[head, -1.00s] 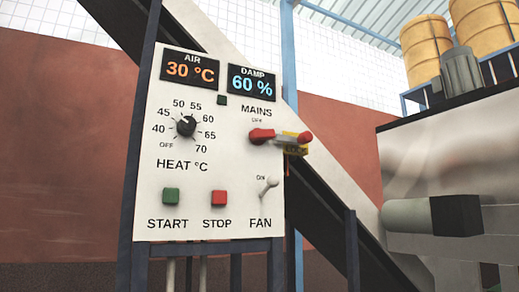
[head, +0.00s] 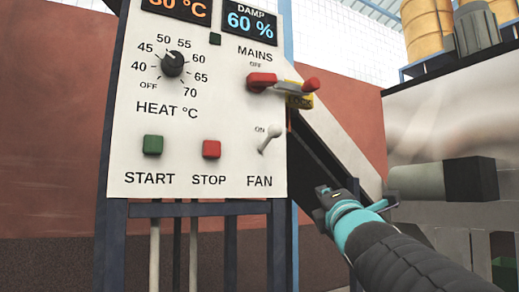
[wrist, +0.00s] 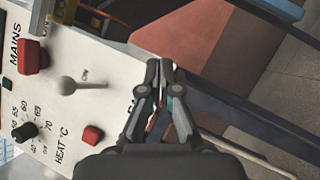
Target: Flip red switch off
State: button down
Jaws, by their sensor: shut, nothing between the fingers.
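The red MAINS switch (head: 262,81) is on the white control panel (head: 125,115), with OFF printed above it. Its lever sticks out to the right and ends in a red grip (head: 311,84). A yellow tag (head: 300,102) marked with letters sits just under the lever. In the wrist view the red switch base (wrist: 33,57) is at upper left, and the lever is partly cut off by the top edge. My gripper (head: 321,193) is shut and empty, below and right of the panel, apart from the switch. Its fingertips (wrist: 160,72) are right of the FAN toggle in the wrist view.
The white FAN toggle (head: 271,138) sticks out below the switch. Green START (head: 152,145) and red STOP (head: 211,149) buttons and the HEAT knob (head: 172,64) are further left. A grey machine (head: 440,130) with a dark-ended cylinder (head: 469,179) stands at right.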

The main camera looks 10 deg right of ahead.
notch_tip(320, 180, up, 8)
jog(key=a+n+t+y+b, duration=0.1)
jog(key=n+t+y, duration=0.3)
jog(key=n, duration=0.6)
jog(key=n+g+y+p, duration=0.2)
jog(key=n+y, duration=0.9)
jog(key=n, duration=0.3)
send_near(274, 85)
jog(key=w+a, duration=0.2)
jog(key=w, duration=0.2)
jog(key=r, duration=0.1)
jog(key=r+p, duration=0.1)
jog(key=r, duration=0.1)
jog(key=shift+s+a+r+m, duration=0.1)
jog(key=shift+a+r+m, duration=0.1)
jog(key=shift+a+m, duration=0.1)
jog(key=shift+a+r+p, duration=0.1)
jog(key=shift+r+p, duration=0.3)
jog(key=shift+p, duration=0.05)
jog(key=shift+r, duration=0.2)
jog(key=shift+d, duration=0.25)
